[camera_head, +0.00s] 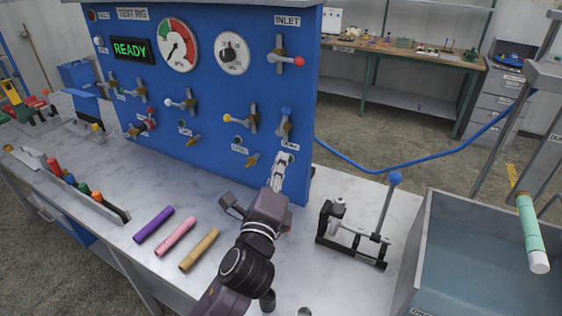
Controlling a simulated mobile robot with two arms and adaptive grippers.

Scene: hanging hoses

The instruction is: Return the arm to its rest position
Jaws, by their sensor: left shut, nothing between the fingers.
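My left arm comes in from the bottom middle. Its left gripper (279,172) is shut and empty, close in front of the lower right of the blue test panel (225,85). I cannot tell whether the fingertips touch the panel. My right gripper is not in view. A purple hose (154,224), a pink hose (176,237) and a tan hose (199,249) lie apart on the bench, left of my arm. A green hose (528,222) with a white end hangs over the tank at the right.
The grey bench (140,190) carries a rack of coloured-handled tools (70,184) at the left. A lever clamp (352,243) with a blue knob stands right of my arm. Valve handles stick out from the panel.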

